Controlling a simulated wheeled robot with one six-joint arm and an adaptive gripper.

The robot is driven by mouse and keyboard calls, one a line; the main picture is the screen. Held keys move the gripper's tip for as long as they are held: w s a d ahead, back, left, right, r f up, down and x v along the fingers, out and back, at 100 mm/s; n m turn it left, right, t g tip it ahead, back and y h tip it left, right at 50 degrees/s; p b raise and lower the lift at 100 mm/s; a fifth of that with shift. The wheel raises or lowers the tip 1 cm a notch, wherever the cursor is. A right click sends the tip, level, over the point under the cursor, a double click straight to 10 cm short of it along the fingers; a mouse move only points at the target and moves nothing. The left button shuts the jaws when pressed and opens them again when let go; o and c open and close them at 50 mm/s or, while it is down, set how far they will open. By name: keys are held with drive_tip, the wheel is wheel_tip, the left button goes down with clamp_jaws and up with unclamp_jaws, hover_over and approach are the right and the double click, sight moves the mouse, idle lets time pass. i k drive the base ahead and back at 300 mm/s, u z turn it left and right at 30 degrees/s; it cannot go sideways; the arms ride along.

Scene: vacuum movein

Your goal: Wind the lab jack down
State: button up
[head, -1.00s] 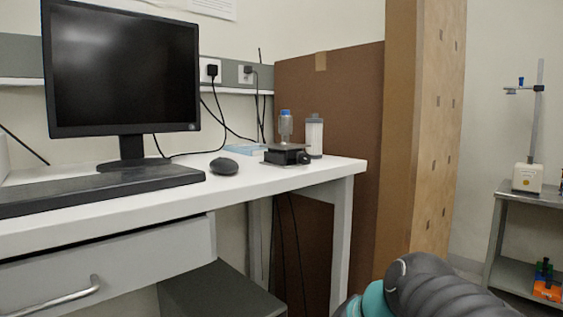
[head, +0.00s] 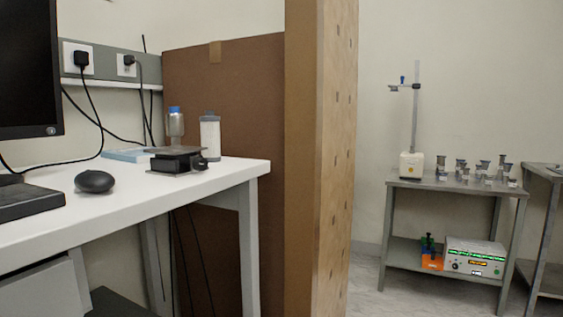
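The lab jack (head: 178,161) stands near the right end of the white desk in the head view. It is dark with a metal top plate and looks low. A dark knob (head: 200,163) shows on its right side. A clear bottle with a blue cap (head: 175,122) stands upright on the top plate. My gripper is not in view.
A white cylinder (head: 210,137) stands close behind the jack, and a light blue flat box (head: 127,155) lies to its left. A mouse (head: 94,181) is on the desk (head: 130,206). A tall board (head: 320,160) stands right of the desk. A metal cart (head: 455,188) holds a stand and several small vessels.

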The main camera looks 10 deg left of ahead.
sight(199, 164)
drive_tip(key=z, duration=0.25)
drive_tip(key=k, duration=1.15)
drive_tip(key=u, duration=1.3)
drive_tip(key=i, duration=1)
drive_tip(key=u, duration=0.05)
